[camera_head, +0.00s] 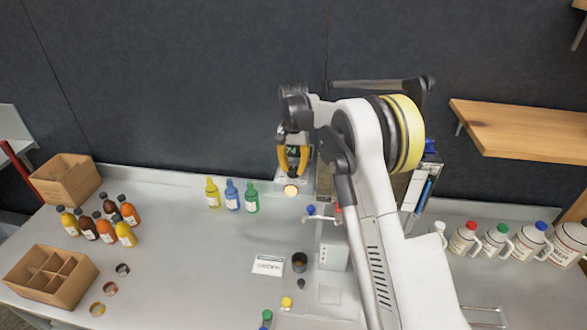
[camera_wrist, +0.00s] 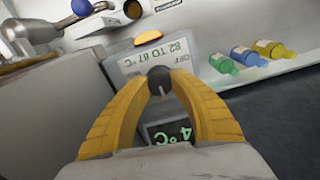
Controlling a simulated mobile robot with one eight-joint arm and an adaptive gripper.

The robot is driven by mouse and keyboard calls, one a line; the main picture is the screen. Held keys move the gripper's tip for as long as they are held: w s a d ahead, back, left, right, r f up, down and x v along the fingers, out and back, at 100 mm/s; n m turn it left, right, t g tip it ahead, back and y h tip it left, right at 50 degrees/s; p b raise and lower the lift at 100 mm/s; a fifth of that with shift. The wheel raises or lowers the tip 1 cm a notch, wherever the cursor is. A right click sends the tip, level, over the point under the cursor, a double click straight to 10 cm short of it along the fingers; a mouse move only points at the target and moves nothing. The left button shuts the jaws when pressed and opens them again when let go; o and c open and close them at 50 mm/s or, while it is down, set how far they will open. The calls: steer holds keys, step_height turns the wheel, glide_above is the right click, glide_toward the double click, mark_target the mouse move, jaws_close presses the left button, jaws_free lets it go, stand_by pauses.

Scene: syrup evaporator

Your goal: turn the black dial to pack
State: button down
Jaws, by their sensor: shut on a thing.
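The black dial (camera_wrist: 158,72) sits on the front of a light grey control box (camera_wrist: 122,66). A white pointer line on the dial points down in the wrist view. My gripper (camera_wrist: 159,84) has its yellow fingers closed on the dial from both sides. The panel print is upside down in the wrist view; "OFF" and "82 TO 87 °C" are legible. No "pack" mark is legible. A dark display (camera_wrist: 168,133) with green digits is partly hidden by the fingers. In the head view my gripper (camera_head: 292,163) is at the box (camera_head: 279,182), covering the dial.
An amber lamp (camera_head: 290,190) is on the box. Yellow, blue and green bottles (camera_head: 232,196) stand left of it on the counter. A grey unit with a blue-handled tap (camera_head: 311,210) stands close on the right. Several jugs (camera_head: 497,240) stand further right.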

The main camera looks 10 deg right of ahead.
mark_target(294, 169)
steer(key=c, duration=1.1)
jaws_free()
steer(key=shift+o, duration=0.2)
step_height(294, 169, up, 12)
